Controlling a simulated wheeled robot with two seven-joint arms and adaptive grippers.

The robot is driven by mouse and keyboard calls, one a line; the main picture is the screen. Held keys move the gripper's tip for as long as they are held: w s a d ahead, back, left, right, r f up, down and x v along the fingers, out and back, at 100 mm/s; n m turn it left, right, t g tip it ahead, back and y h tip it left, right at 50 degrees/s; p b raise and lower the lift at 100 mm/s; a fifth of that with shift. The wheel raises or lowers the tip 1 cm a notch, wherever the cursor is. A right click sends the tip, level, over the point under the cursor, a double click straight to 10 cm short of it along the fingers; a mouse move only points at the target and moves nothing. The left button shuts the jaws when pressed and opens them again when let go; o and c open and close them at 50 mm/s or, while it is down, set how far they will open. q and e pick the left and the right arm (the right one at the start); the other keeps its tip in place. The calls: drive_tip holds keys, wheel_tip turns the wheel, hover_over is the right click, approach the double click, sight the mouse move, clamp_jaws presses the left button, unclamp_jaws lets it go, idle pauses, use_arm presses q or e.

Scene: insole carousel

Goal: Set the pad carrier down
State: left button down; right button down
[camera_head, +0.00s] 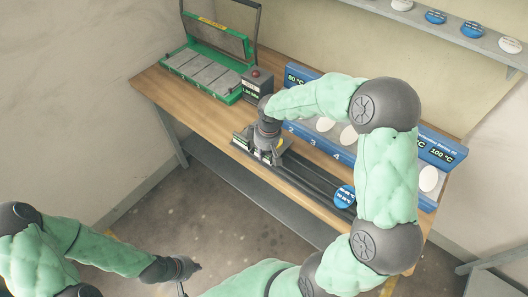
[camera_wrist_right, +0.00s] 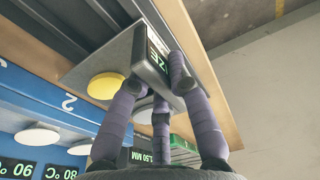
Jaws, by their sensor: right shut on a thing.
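My right gripper (camera_wrist_right: 166,85) is shut on the pad carrier's dark block (camera_wrist_right: 150,62), which has green lettering on its face. The block joins a flat grey plate (camera_wrist_right: 108,50). I cannot tell whether the carrier touches the track. My left gripper (camera_head: 183,272) is low at the left, away from the bench; its jaw state is unclear.
A green-framed press (camera_head: 192,75) with its lid raised stands at the bench's far left, beside a dark box (camera_head: 257,84) with a red button. Blue numbered stations with white pads run behind the track. A blue disc (camera_head: 344,197) lies near the track's right end.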

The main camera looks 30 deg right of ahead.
drive_tip(key=c, duration=1.1)
unclamp_jaws()
drive_tip(key=shift+f, duration=0.15)
drive_tip(key=shift+c, duration=0.2)
